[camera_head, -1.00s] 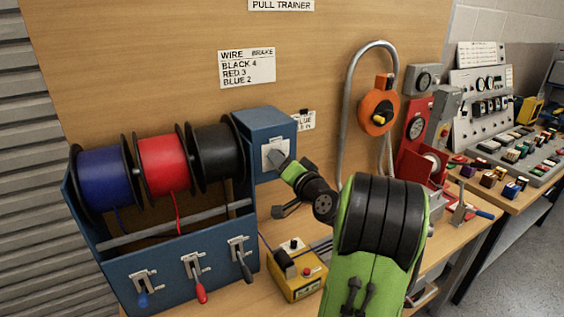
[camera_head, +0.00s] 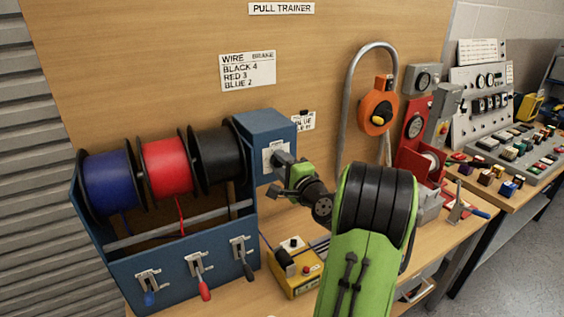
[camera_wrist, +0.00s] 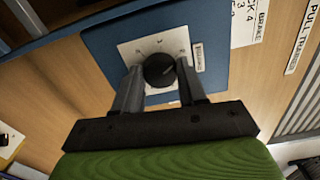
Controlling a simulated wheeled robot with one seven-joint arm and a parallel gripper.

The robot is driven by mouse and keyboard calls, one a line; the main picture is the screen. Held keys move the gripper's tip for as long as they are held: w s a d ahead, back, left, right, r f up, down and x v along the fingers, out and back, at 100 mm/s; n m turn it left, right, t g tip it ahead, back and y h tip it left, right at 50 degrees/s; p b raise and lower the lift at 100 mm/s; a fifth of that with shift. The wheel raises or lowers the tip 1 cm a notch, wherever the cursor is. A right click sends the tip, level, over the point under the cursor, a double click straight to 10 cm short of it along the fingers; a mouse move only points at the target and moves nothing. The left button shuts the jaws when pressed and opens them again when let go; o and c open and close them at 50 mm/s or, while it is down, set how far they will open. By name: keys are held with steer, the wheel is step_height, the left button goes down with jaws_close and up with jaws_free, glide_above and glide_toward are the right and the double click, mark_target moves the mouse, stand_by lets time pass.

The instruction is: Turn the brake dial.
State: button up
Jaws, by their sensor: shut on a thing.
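The brake dial (camera_wrist: 159,70) is a round black knob on a white square plate (camera_wrist: 180,42) with small markings, fixed to the blue box of the reel stand (camera_head: 262,127). My gripper (camera_wrist: 159,82) is shut on the dial, with one grey finger on each side of it in the wrist view. In the head view, my gripper (camera_head: 283,163) reaches the plate from the right and hides most of the dial. The dial's setting cannot be read. A wall sign (camera_head: 248,71) lists wire and brake: black 4, red 3, blue 2.
Blue (camera_head: 108,182), red (camera_head: 166,166) and black (camera_head: 218,157) wire reels sit left of the dial box, above several levers. A yellow box (camera_head: 295,270) stands below my arm. An orange device (camera_head: 378,106) and a red stand (camera_head: 417,140) are to the right.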

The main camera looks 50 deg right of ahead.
steer(key=shift+m, duration=0.5)
steer(key=o, duration=1.1)
steer(key=shift+c, duration=0.2)
steer(key=b+v, duration=0.6)
steer(key=v, duration=1)
steer(key=shift+b, duration=0.35)
steer(key=shift+d, duration=0.1)
steer(key=shift+w, duration=0.1)
